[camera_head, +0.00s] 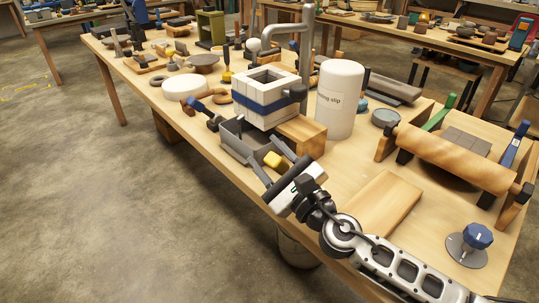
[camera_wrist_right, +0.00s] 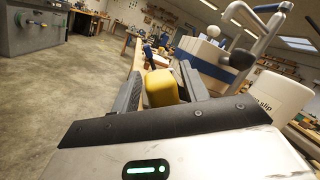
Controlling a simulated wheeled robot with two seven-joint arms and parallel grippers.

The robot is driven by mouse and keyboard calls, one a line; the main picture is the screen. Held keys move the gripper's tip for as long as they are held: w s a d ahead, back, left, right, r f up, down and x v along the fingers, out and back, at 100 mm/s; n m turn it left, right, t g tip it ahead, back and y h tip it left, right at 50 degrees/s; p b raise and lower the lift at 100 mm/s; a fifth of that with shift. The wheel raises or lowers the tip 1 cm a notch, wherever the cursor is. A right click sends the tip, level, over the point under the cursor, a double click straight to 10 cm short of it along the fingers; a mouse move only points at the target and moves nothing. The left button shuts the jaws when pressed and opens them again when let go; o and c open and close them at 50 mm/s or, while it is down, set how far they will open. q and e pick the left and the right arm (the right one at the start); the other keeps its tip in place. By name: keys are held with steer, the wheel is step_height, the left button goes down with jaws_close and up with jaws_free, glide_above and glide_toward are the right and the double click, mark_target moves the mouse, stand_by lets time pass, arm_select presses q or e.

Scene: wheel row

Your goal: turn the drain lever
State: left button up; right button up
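My right gripper (camera_head: 272,160) is at the near side of the grey tray (camera_head: 236,150), below the white mold (camera_head: 262,84) with its blue band. A yellow block-like piece (camera_head: 273,158) sits between its fingers. In the right wrist view the yellow piece (camera_wrist_right: 160,88) fills the gap and appears to touch both fingers. I cannot tell whether it is the drain lever's grip. A dark round knob (camera_head: 298,91) is at the band's right end. A blue-handled part (camera_head: 196,104) lies left of the tray. My left gripper is not in view.
A wooden block (camera_head: 302,134) and a tall white slip container (camera_head: 338,98) stand right of the mold. A grey pipe (camera_head: 303,45) rises behind it. A board (camera_head: 376,204) and a blue dial (camera_head: 477,236) are at the right. Open floor lies left of the table.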

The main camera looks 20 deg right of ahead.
steer(key=shift+s+d+f, duration=0.15)
steer(key=shift+s, duration=0.05)
arm_select(q)
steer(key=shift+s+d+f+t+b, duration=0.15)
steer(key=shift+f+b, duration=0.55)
steer(key=shift+b, duration=0.85)
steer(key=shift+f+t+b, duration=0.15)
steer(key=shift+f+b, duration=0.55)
steer(key=shift+b, duration=0.85)
arm_select(e)
steer(key=v, duration=1.5)
steer(key=shift+s, duration=0.25)
